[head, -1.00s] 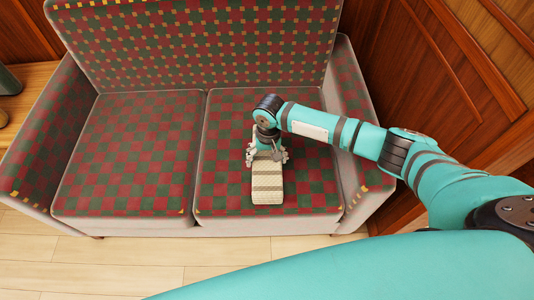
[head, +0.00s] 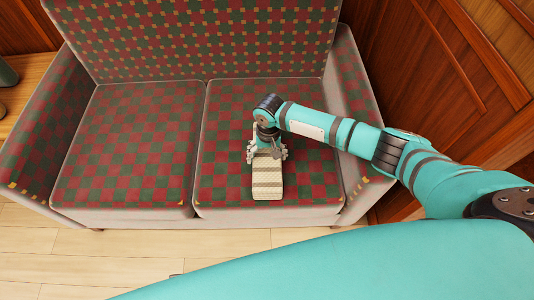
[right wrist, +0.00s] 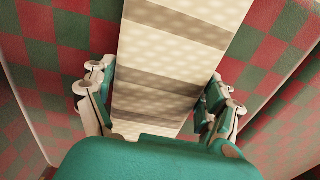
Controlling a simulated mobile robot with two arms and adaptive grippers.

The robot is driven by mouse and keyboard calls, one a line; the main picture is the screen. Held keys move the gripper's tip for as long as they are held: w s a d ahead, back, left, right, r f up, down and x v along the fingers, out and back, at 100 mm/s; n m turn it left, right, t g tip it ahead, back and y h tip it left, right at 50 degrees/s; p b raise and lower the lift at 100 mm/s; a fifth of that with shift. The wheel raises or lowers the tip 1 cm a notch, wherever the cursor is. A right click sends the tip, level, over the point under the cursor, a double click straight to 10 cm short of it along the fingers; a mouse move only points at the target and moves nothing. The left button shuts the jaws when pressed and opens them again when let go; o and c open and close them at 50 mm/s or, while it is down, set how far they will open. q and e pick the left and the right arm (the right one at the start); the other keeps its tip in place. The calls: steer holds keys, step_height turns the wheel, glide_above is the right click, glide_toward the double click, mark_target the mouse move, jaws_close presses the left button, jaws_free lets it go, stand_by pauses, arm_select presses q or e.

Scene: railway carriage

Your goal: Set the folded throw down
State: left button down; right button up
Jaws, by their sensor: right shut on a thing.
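The folded throw (head: 267,183) is a cream bundle with brown-grey stripes. It is at the right seat cushion (head: 225,150) of the checked sofa, near the cushion's front edge. My right gripper (head: 267,153) is shut on the throw's rear part from above. In the right wrist view the throw (right wrist: 170,60) runs between the two fingers (right wrist: 155,103), one along each side. I cannot tell whether the throw's underside touches the cushion. My left gripper is not in view.
The left seat cushion (head: 125,145) is bare. The sofa's backrest (head: 200,40) stands behind and its right armrest (head: 358,120) is under my right arm. A wood-panelled wall (head: 450,90) is close on the right. Pale floor (head: 130,260) shows in front.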

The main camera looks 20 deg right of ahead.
steer(key=shift+f, duration=0.15)
steer(key=o, duration=1.4)
steer(key=shift+o, duration=0.3)
step_height(320, 180, up, 12)
steer(key=shift+d, duration=0.15)
jaws_close()
stand_by(0.3)
